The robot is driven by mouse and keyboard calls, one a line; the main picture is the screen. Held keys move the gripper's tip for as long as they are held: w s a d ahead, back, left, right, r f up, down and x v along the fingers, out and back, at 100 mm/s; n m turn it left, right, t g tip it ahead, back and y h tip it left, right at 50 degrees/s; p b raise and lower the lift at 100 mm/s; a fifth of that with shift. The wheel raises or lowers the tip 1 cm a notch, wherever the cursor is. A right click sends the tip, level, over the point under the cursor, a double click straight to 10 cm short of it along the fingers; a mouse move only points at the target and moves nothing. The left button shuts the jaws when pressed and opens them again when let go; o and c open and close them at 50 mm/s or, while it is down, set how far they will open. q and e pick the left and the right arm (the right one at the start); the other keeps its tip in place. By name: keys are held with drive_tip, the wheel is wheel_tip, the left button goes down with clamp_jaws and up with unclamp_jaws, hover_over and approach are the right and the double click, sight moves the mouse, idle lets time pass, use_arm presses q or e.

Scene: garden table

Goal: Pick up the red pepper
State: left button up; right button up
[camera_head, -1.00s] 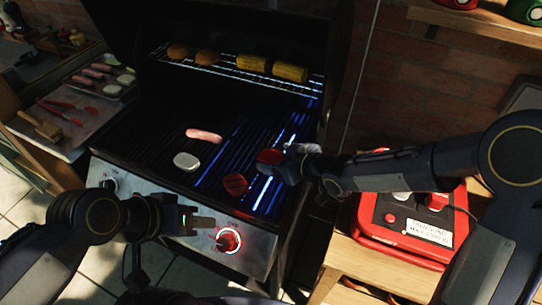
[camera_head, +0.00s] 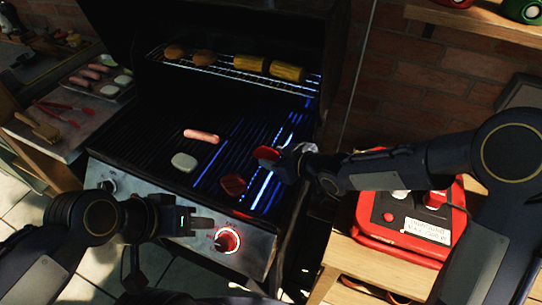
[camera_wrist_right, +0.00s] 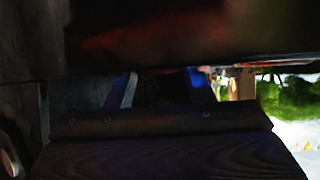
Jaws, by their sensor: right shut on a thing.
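A red pepper piece (camera_head: 265,153) is at the tips of my right gripper (camera_head: 272,161), over the right side of the grill grate in the head view. The right gripper is shut on it, and the gripper partly hides it. Another red pepper piece (camera_head: 232,185) lies on the grate nearer the front, apart from the gripper.
A sausage (camera_head: 201,136) and a white slice (camera_head: 184,162) lie on the grate (camera_head: 150,150). Corn and round browned items sit on the upper rack (camera_head: 230,70). A red case (camera_head: 400,240) stands on the wooden side table at right.

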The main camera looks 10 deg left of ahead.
sight(275, 160)
drive_tip(key=shift+r, duration=0.1)
drive_tip(key=shift+r, duration=0.55)
wheel_tip(275, 160, up, 2)
drive_tip(key=shift+s+r, duration=0.1)
drive_tip(key=shift+r, duration=0.1)
drive_tip(key=s+a+r+b, duration=0.5)
drive_tip(key=s+r, duration=0.4)
drive_tip(key=s, duration=0.4)
drive_tip(key=shift+r, duration=0.15)
